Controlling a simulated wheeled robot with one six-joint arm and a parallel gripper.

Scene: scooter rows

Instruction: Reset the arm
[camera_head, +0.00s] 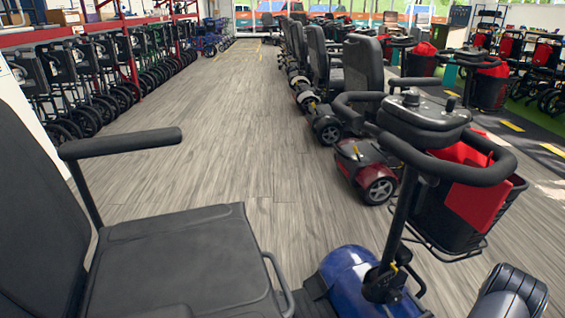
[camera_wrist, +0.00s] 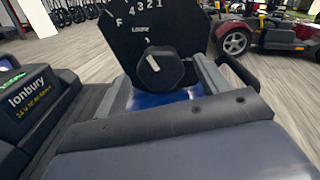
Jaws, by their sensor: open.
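My gripper is not recognisable in either view, and neither jaw shows. The wrist view looks closely at a black dial plate (camera_wrist: 190,28) marked F 4 3 2 1 and LOOSE, with a dark knob (camera_wrist: 158,68) bearing a white pointer line. A black case (camera_wrist: 30,105) lettered "lonbury" stands at the left of that view. A broad grey-blue part (camera_wrist: 190,150) with a dark, screwed edge fills the bottom; I cannot tell what it belongs to. In the head view, a blue mobility scooter (camera_head: 350,268) is close in front, with its black seat (camera_head: 180,260).
The scooter's looped black handlebar (camera_head: 440,145) and dark basket (camera_head: 425,215) with a red lining stand at the right. A red scooter (camera_head: 375,165) and a row of black seats run beyond. Folded wheeled frames (camera_head: 85,75) line the left wall. The grey floor aisle (camera_head: 230,110) is clear.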

